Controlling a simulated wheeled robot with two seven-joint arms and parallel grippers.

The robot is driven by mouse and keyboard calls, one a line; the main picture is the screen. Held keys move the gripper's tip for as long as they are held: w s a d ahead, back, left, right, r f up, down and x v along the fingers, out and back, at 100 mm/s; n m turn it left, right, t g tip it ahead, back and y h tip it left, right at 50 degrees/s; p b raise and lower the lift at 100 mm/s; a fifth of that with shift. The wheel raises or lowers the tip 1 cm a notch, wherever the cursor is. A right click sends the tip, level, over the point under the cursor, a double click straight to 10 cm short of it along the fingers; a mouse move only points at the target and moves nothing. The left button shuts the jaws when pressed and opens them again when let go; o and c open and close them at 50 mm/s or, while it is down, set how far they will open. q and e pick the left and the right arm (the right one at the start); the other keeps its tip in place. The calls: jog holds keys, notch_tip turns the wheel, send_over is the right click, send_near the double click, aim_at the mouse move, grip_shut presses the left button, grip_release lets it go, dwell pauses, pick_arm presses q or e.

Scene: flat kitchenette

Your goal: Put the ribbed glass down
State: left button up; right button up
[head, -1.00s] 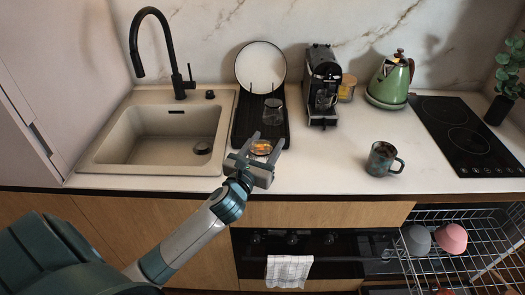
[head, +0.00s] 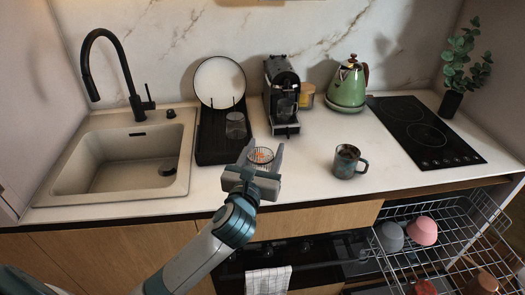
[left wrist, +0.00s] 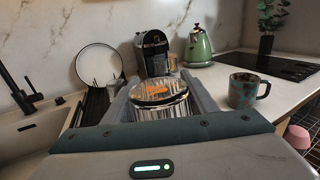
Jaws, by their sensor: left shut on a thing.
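The ribbed glass (left wrist: 160,100) is clear with vertical ribs and shows something orange at its top. In the left wrist view it sits between the two fingers of my left gripper (left wrist: 158,98), which is shut on it. In the head view the glass (head: 260,156) shows between the fingertips of my left gripper (head: 262,158), over the front part of the counter, right of the drying rack. I cannot tell whether its base touches the counter. My right gripper is in neither view.
A black drying rack (head: 212,151) holds a white plate (head: 220,82) and another glass (head: 236,126). A coffee machine (head: 281,95) stands behind the gripper. A dark mug (head: 347,161) stands to the right, with free counter (head: 310,150) between. An open dishwasher rack (head: 455,235) is at lower right.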

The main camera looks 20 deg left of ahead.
pick_arm(q)
jog(key=shift+f, duration=0.1)
jog(key=shift+s+d+f, duration=0.1)
jog(key=shift+s+f, duration=0.05)
jog(key=shift+s, duration=0.15)
jog(key=s+d+f+m+h, duration=0.1)
jog(key=s+d+f, duration=0.1)
jog(key=s, duration=0.6)
jog(key=s+d+f+h, duration=0.1)
jog(key=s+d+f, duration=0.1)
jog(key=s, duration=0.5)
jog(key=shift+s+f+m+h, duration=0.35)
jog(key=shift+f+m+h, duration=0.05)
jog(key=shift+f, duration=0.5)
jog(key=shift+d, duration=0.15)
